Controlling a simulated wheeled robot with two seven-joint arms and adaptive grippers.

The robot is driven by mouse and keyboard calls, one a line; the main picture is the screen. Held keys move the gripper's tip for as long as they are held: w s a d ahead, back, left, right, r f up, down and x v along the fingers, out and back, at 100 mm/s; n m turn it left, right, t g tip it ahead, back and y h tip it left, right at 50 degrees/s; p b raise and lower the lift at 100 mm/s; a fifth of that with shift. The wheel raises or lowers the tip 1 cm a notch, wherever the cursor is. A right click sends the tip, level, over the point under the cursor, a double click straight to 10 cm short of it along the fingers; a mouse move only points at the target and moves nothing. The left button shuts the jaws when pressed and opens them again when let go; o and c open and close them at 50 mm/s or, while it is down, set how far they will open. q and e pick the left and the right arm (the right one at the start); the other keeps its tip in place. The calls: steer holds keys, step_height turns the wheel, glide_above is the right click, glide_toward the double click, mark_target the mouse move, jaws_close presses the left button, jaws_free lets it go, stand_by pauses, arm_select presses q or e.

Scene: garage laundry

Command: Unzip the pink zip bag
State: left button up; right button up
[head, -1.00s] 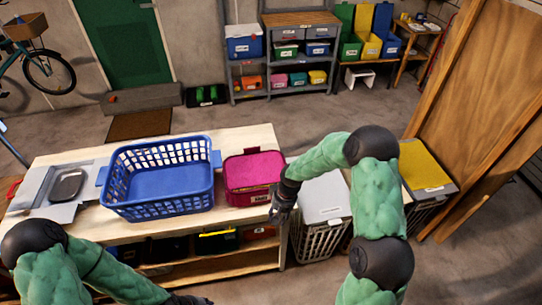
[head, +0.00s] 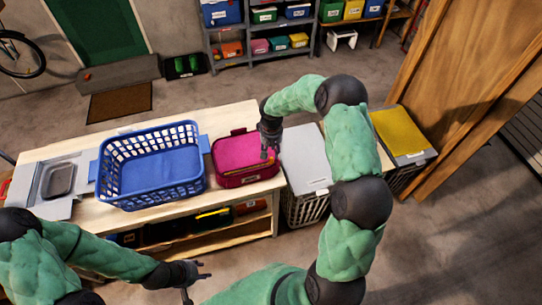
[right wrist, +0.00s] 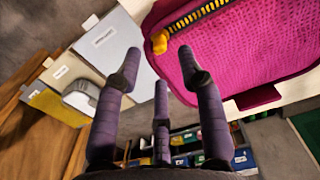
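The pink zip bag (head: 240,165) lies on the wooden bench, right of the blue basket. In the right wrist view the bag (right wrist: 240,50) fills the upper right. Its yellow zip runs along one edge and ends in a yellow pull tab (right wrist: 160,42). My right gripper (head: 269,150) is at the bag's right end. In the wrist view its fingers (right wrist: 159,60) are spread, with the tab just beyond the gap between the fingertips. Contact with the tab is not visible. My left gripper (head: 193,280) is open and empty, low in front of the bench.
The blue basket (head: 122,188) stands close left of the bag on the bench (head: 240,112). A grey tray (head: 60,180) lies farther left. A grey-lidded hamper (head: 305,160) stands against the bench's right end, with a yellow-topped one (head: 402,132) beyond it.

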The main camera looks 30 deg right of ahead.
mark_target(271, 158)
steer(key=shift+f, duration=2.25)
jaws_close()
